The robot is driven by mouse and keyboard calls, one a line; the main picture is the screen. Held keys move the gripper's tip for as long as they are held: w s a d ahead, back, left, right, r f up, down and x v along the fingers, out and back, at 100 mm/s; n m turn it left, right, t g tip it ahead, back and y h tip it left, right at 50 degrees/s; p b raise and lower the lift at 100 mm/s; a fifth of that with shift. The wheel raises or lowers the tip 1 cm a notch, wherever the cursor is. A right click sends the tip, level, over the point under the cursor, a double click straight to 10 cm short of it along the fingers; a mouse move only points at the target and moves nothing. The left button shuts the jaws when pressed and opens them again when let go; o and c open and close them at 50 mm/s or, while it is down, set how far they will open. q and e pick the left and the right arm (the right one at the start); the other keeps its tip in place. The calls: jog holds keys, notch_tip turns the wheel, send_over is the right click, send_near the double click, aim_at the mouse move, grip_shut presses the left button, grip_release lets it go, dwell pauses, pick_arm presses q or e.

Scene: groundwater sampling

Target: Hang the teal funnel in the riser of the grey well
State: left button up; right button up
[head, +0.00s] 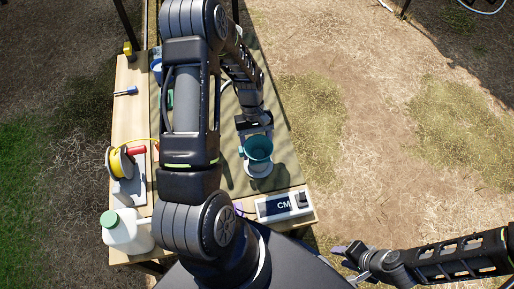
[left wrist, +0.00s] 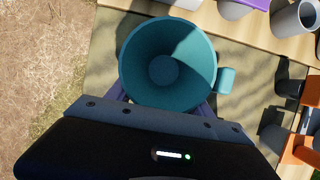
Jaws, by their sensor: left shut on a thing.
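The teal funnel (head: 258,148) is held mouth up by my left gripper (head: 256,128), over the right part of the table. In the left wrist view the teal funnel (left wrist: 165,65) sits between the purple fingers, with a small teal tab on its right side. A pale grey rounded thing (head: 260,170) shows just below the funnel in the head view; I cannot tell whether it is the well's riser or whether they touch. In the left wrist view a grey open tube (left wrist: 295,18) stands at the upper right. My right gripper (head: 355,256) is off the table at the lower right; its jaws are unclear.
A box marked CM (head: 284,205) lies at the table's near right corner. A white jug with a green cap (head: 126,232) and a yellow reel (head: 119,162) stand on the left. My left arm hides the table's middle. Open ground lies to the right.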

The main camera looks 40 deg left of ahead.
pick_arm(q)
jog(key=shift+f, duration=0.2)
jog(key=o, duration=1.5)
jog(key=shift+c, duration=0.2)
jog(key=shift+r, duration=0.1)
jog(key=p+v, duration=0.1)
jog(key=v, duration=0.6)
jog(key=shift+r, duration=0.3)
jog(key=shift+w+a, duration=0.1)
jog(key=shift+a, duration=0.05)
